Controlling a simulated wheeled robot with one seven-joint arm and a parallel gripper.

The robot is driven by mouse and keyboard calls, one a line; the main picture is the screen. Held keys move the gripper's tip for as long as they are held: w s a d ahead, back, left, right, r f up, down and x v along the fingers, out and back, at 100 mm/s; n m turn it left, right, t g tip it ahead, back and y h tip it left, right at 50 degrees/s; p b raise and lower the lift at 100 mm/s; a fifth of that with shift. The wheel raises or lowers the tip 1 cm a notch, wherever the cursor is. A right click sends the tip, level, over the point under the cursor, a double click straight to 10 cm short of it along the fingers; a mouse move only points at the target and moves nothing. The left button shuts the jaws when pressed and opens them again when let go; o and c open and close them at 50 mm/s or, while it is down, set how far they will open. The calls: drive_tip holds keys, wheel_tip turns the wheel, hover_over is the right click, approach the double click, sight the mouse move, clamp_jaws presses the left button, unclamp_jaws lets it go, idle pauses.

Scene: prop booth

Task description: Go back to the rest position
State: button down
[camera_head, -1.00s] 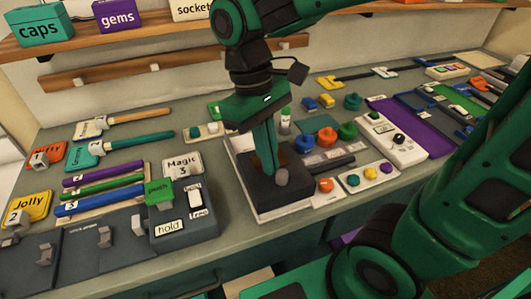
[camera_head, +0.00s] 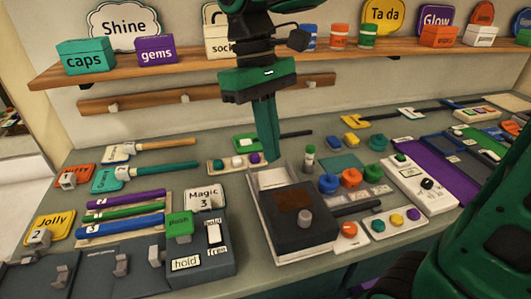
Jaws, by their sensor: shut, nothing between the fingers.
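My gripper (camera_head: 270,158) is green and points down over the middle of the counter. Its fingers are together with nothing between them. The tips show above and behind a dark box with a grey knob (camera_head: 304,232). The tips appear apart from the box, though the exact height above the counter is hard to tell. Part of my green arm also shows at the lower right.
The counter (camera_head: 345,255) is crowded. A control box with a green push block (camera_head: 179,224) stands left, near colored rods (camera_head: 120,215). Colored knobs (camera_head: 350,177) lie right of the gripper. A wooden shelf (camera_head: 200,60) with labelled boxes runs behind.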

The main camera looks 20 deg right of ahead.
drive_tip(key=s+d+f+m+t+y, duration=0.1)
drive_tip(key=d+f+m, duration=0.2)
drive_tip(key=d, duration=0.4)
drive_tip(key=s+d+f+m, duration=0.1)
drive_tip(key=d+f+m, duration=0.15)
drive_tip(key=d, duration=0.55)
drive_tip(key=s+d+f+m, duration=0.2)
drive_tip(key=s+d, duration=0.1)
drive_tip(key=d, duration=0.1)
drive_tip(key=s+d+f+m+t, duration=0.1)
drive_tip(key=s+d+f+m, duration=0.1)
drive_tip(key=s+d+f, duration=0.1)
drive_tip(key=s+d+f+m, duration=0.2)
drive_tip(key=s+d+f, duration=0.1)
drive_tip(key=s+d, duration=0.1)
drive_tip(key=shift+s+d+t, duration=0.15)
drive_tip(key=shift+d+t, duration=0.15)
drive_tip(key=shift+d, duration=0.15)
